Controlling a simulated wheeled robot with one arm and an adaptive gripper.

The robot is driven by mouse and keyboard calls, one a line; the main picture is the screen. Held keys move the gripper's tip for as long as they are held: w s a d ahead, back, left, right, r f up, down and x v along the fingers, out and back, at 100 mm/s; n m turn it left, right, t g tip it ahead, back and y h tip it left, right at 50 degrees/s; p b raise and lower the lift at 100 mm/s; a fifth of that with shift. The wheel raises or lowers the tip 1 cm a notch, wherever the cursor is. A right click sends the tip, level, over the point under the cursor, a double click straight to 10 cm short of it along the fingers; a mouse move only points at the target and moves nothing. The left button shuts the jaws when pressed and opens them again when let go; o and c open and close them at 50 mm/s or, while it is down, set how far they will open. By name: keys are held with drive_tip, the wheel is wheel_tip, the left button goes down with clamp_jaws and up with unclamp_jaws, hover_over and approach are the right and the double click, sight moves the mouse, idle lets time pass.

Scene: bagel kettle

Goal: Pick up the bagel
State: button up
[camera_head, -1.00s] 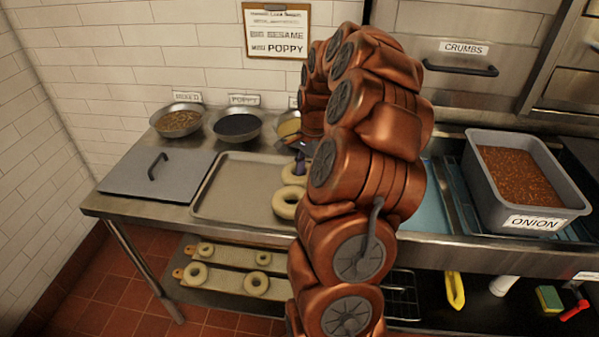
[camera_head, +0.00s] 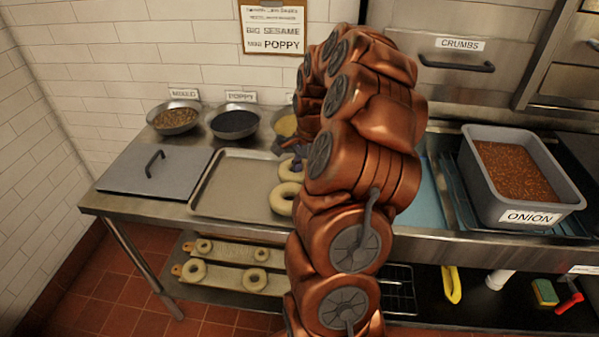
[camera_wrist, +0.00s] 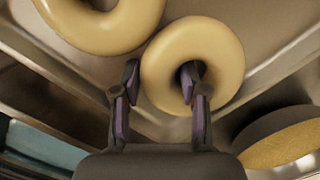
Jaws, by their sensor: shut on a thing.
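A pale ring bagel (camera_head: 291,170) is at the right part of the metal tray (camera_head: 237,183), partly hidden by my arm in the head view. In the wrist view, one finger of my gripper (camera_wrist: 160,79) is in the hole of this bagel (camera_wrist: 222,45) and the other is outside its left side. My gripper is shut on the bagel's ring wall. I cannot tell whether the bagel touches the tray. A second bagel (camera_head: 280,199) lies in front of it on the tray and shows at the upper left in the wrist view (camera_wrist: 95,35).
Bowls of mixed seeds (camera_head: 174,118), poppy (camera_head: 235,122) and a yellow topping (camera_head: 284,127) stand behind the tray. A grey lid (camera_head: 155,172) lies left. An onion tub (camera_head: 512,208) stands right. Boards with several bagels (camera_head: 215,272) are on the lower shelf.

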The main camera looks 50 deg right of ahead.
sight(303, 172)
wheel_tip(303, 172, up, 10)
drive_tip(key=shift+r+b, duration=0.1)
drive_tip(key=shift+b, duration=1)
